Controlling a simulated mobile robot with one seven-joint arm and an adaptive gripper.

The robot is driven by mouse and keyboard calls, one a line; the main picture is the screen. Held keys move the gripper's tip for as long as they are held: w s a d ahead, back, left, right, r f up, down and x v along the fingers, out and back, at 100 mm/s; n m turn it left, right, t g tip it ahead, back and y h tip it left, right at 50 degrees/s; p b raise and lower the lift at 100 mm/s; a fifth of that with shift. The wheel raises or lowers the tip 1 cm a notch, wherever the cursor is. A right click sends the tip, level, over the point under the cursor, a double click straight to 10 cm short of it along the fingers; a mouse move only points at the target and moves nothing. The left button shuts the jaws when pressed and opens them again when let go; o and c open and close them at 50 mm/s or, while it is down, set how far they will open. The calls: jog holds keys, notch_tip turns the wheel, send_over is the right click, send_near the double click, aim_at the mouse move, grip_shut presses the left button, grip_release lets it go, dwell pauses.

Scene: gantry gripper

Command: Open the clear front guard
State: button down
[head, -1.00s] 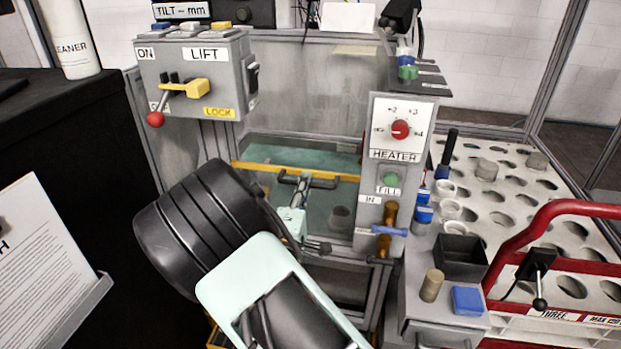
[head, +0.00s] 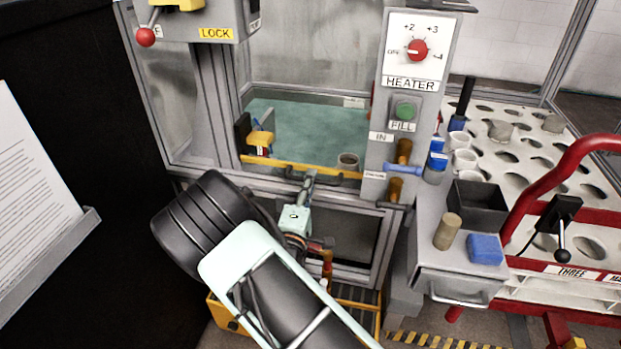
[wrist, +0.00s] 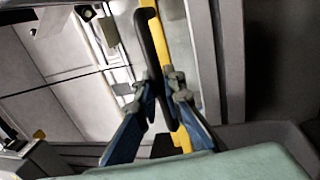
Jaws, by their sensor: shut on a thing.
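The clear front guard has a yellow edge bar (head: 272,166) with a dark handle (head: 332,178) on its front. The bar runs across the bottom of the tank opening, at about the height of the brass knobs. My gripper (head: 309,178) is at the handle and shut on it. In the wrist view, the two blue-grey fingers (wrist: 167,88) close around the dark handle (wrist: 152,45), beside the yellow bar (wrist: 177,42). The clear pane itself is hard to make out. Part of the handle is hidden by the fingers.
The heater panel (head: 415,60) stands just right of the opening, with a blue lever (head: 403,168) and brass knobs (head: 396,189). The lock box (head: 215,33) is at upper left. A grey shelf with a black bin (head: 480,208) and a red-railed cart are at right.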

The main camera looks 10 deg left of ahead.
jog(key=c, duration=2)
grip_release()
jog(key=s, duration=0.4)
jog(key=s+f, duration=0.1)
jog(key=s, duration=0.3)
jog(key=s+f, duration=0.1)
jog(key=s, duration=0.3)
jog(key=shift+a+f, duration=0.1)
jog(key=shift+a, duration=0.1)
jog(key=shift+w, duration=0.1)
